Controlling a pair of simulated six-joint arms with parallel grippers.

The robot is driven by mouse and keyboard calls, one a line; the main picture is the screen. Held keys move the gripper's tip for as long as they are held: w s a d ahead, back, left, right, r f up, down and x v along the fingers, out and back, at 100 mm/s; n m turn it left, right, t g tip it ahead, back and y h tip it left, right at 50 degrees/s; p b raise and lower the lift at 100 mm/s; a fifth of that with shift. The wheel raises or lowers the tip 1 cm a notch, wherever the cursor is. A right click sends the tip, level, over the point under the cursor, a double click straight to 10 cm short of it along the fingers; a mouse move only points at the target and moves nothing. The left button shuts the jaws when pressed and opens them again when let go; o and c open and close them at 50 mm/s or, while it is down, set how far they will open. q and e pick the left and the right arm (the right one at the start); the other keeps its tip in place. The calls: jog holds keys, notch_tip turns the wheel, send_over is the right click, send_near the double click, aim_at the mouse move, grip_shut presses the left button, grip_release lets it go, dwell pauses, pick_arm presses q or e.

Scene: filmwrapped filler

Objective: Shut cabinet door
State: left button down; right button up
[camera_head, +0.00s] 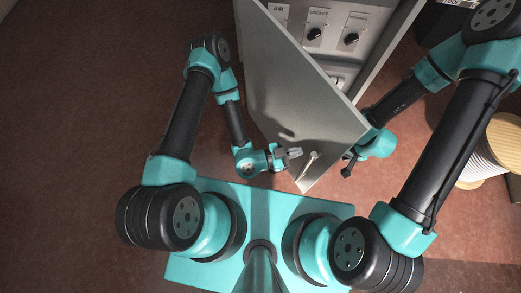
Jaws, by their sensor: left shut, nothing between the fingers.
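The cabinet (386,22) is grey and stands at the top of the head view. Its door (285,85) hangs open, swung out towards me, with a pale handle (309,165) near its lower free corner. My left gripper (294,153) is shut and empty, in front of the door's outer face, just left of the handle. Whether it touches the door I cannot tell. My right gripper (347,168) is to the right of the door's free edge, partly hidden by its own wrist, and its jaw state is unclear.
Inside the cabinet is a panel with black knobs (314,34) and labels. A cable spool (492,150) with wooden flanges stands on the floor at the right, near my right arm. A dark box (440,20) is at the upper right. The brown floor at the left is clear.

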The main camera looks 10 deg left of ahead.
pick_arm(q)
jog(key=v, duration=1.3)
jog(key=shift+r, duration=0.1)
pick_arm(e)
jog(key=shift+o, duration=0.2)
jog(key=shift+d, duration=0.1)
